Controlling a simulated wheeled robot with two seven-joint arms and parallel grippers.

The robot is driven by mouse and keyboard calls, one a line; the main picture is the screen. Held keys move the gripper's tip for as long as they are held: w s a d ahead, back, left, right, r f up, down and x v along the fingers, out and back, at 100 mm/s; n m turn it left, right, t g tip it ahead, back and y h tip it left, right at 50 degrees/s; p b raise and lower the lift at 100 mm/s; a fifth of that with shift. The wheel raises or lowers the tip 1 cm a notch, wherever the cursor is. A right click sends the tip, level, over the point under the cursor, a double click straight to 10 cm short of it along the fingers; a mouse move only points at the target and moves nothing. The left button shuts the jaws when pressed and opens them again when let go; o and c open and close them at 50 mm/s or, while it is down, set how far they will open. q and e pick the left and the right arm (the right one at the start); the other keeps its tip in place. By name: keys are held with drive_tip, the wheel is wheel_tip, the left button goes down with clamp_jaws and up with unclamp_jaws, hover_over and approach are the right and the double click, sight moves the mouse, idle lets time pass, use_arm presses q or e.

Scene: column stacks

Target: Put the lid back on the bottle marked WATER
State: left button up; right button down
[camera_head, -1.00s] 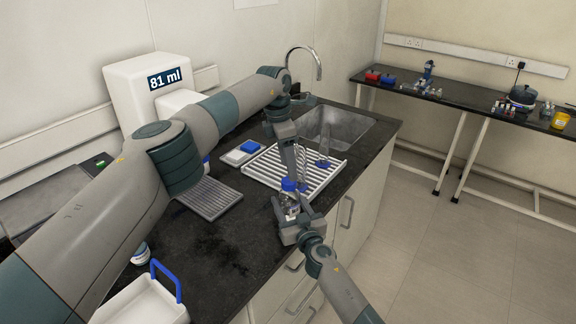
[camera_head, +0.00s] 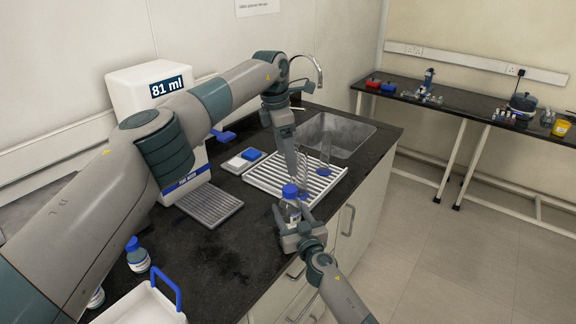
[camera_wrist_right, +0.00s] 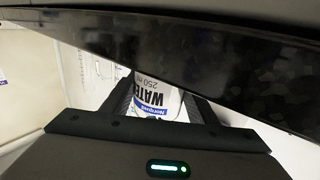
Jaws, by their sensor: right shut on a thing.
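The bottle marked WATER (camera_head: 292,212) stands upright in my right gripper (camera_head: 300,232), which is shut on it in front of the white rack. Its label, upside down, shows in the right wrist view (camera_wrist_right: 157,98) between the fingers. A blue lid (camera_head: 290,190) shows at the top of the bottle in the head view; I cannot tell whether it is seated on the neck or just above it. My left gripper (camera_head: 302,188) points down right beside the lid. Its fingertips are partly hidden, and I cannot tell whether they grip the lid.
A white dispenser (camera_head: 120,82) reading 81 ml stands at the wall, a ribbed tray (camera_head: 208,204) before it. Behind are a slatted rack (camera_head: 262,176) and sink (camera_head: 345,135). Blue-capped bottles (camera_head: 138,258) and a blue-handled white tray (camera_head: 140,308) are near left. The dark counter's middle is clear.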

use_arm(q)
wheel_tip(320, 180, up, 6)
drive_tip(key=shift+s+a+r, duration=0.15)
drive_tip(key=shift+a+r, duration=0.05)
drive_tip(key=shift+a, duration=0.25)
use_arm(e)
drive_tip(key=c, duration=0.6)
unclamp_jaws()
drive_tip(key=shift+c, duration=0.2)
